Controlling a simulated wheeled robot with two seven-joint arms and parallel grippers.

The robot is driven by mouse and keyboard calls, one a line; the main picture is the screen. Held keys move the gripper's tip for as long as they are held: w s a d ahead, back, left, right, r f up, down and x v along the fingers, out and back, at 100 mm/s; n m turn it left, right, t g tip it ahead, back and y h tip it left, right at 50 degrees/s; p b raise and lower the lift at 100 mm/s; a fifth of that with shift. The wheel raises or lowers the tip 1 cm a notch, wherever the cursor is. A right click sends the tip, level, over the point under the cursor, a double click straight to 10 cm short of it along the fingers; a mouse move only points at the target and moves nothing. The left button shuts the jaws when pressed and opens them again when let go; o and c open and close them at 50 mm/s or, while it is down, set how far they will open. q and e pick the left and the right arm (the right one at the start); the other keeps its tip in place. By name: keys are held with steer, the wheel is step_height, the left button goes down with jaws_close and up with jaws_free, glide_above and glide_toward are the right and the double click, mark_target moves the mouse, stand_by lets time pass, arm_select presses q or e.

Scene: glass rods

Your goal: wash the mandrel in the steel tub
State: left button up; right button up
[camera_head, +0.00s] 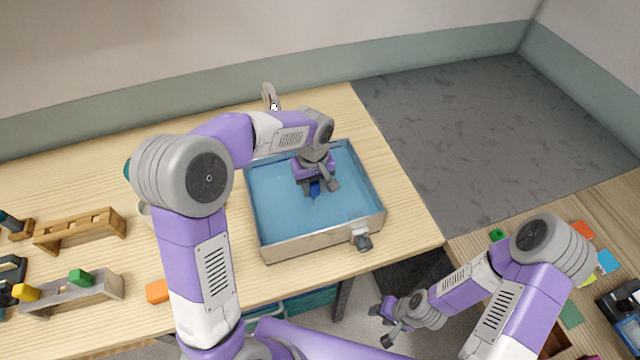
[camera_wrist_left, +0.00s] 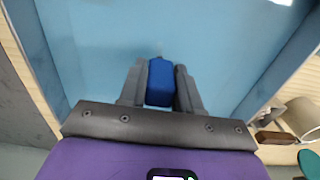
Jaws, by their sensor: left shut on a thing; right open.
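The steel tub (camera_head: 282,244) stands on the wooden table and holds blue water. My left gripper (camera_head: 316,188) is over the tub, inside its rim, pointing down. It is shut on a blue handle, which I take to be the mandrel (camera_head: 315,190); the handle also shows between the fingers in the left wrist view (camera_wrist_left: 160,82). The rest of the mandrel is hidden below the handle, so I cannot tell how deep it is in the water. My right gripper (camera_head: 383,325) is open and empty, low beside the table's front edge.
A faucet (camera_head: 270,97) stands behind the tub, and a valve (camera_head: 362,241) sticks out of its front wall. Wooden racks (camera_head: 80,231) and an orange block (camera_head: 157,291) are at the left. A second table at the right holds coloured pieces (camera_head: 583,230).

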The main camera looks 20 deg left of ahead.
arm_select(q)
step_height(320, 180, up, 11)
steer(key=w+d+p, duration=0.1)
steer(key=d+p, duration=0.1)
steer(key=p, duration=0.8)
steer(key=shift+w, duration=0.2)
stand_by(2.9)
stand_by(0.3)
step_height(320, 180, up, 5)
steer(key=p, duration=0.4)
